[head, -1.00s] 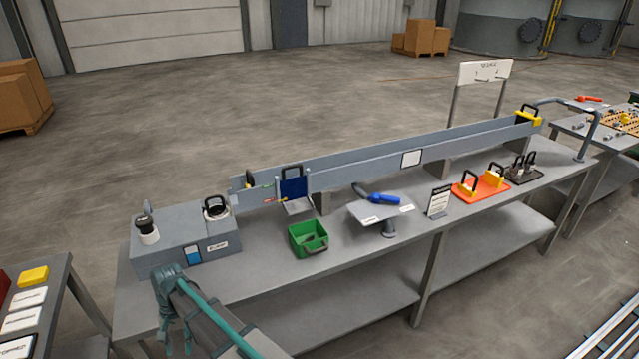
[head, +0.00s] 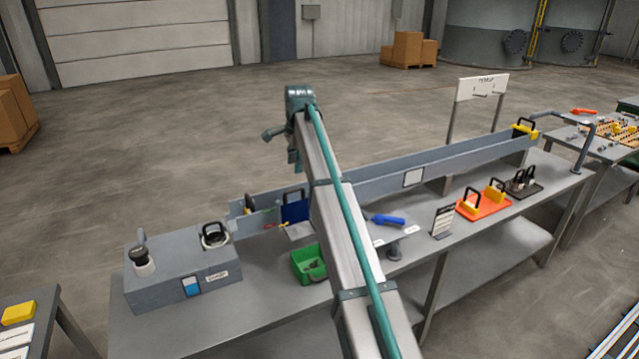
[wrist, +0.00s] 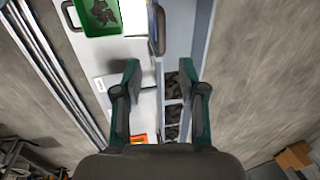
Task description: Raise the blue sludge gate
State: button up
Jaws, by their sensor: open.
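The blue sludge gate (head: 293,212) stands upright at the trough near its left end in the head view, with a black loop handle (head: 293,192) on top. My arm covers its right edge. In the wrist view a dark loop handle (wrist: 157,28), likely the gate's, lies beyond the fingertips near the top of the picture. My gripper (wrist: 159,70) is open and empty, its two fingers spread over the near wall of the trough.
The long grey trough (head: 390,176) runs along the bench and holds dark lumps (wrist: 171,118). A green bin (head: 308,262) stands in front of the gate. A blue-handled tool (head: 388,220) and an orange tray (head: 484,205) are to the right.

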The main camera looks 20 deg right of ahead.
aim_at(295, 189)
jog(key=f+p, duration=0.1)
jog(key=f, duration=0.2)
jog(key=w+f+p, duration=0.1)
jog(key=f, duration=0.2)
jog(key=w+f+p, duration=0.1)
jog(key=f, duration=0.3)
jog(key=shift+w, duration=0.1)
grip_shut()
